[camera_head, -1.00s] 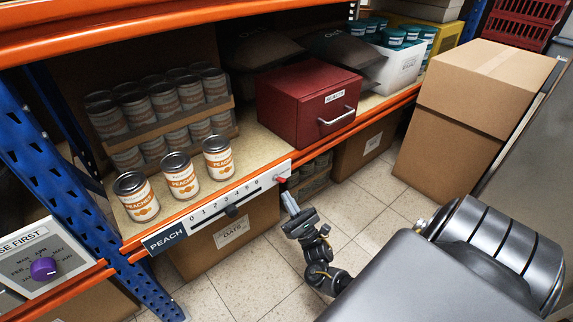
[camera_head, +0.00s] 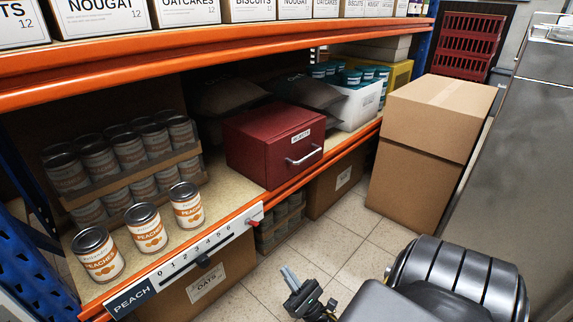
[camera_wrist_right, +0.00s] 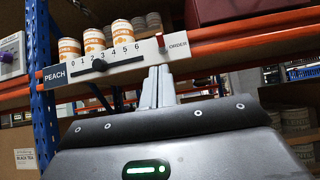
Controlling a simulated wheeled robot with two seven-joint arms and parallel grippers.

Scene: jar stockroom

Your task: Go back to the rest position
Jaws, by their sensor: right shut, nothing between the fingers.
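My right gripper (camera_head: 291,277) shows low in the head view, in front of the shelf and below the counter strip. Its fingers are together and hold nothing; the right wrist view shows the closed fingertips (camera_wrist_right: 160,72) too, pointing toward the strip's right end. The PEACH counter strip (camera_head: 183,266) runs along the shelf's front edge, marked 0 to 6, with a dark slider (camera_head: 203,261) and a red tip (camera_head: 252,222) at its right end. The gripper appears apart from the strip. My left gripper is not in view.
Three peach cans (camera_head: 146,228) stand on the shelf before a tray of stacked cans (camera_head: 135,182). A red box (camera_head: 250,155) stands to their right. Large cartons (camera_head: 425,150) stand on the floor at right. Tiled floor (camera_head: 345,240) is open between the shelf and cartons.

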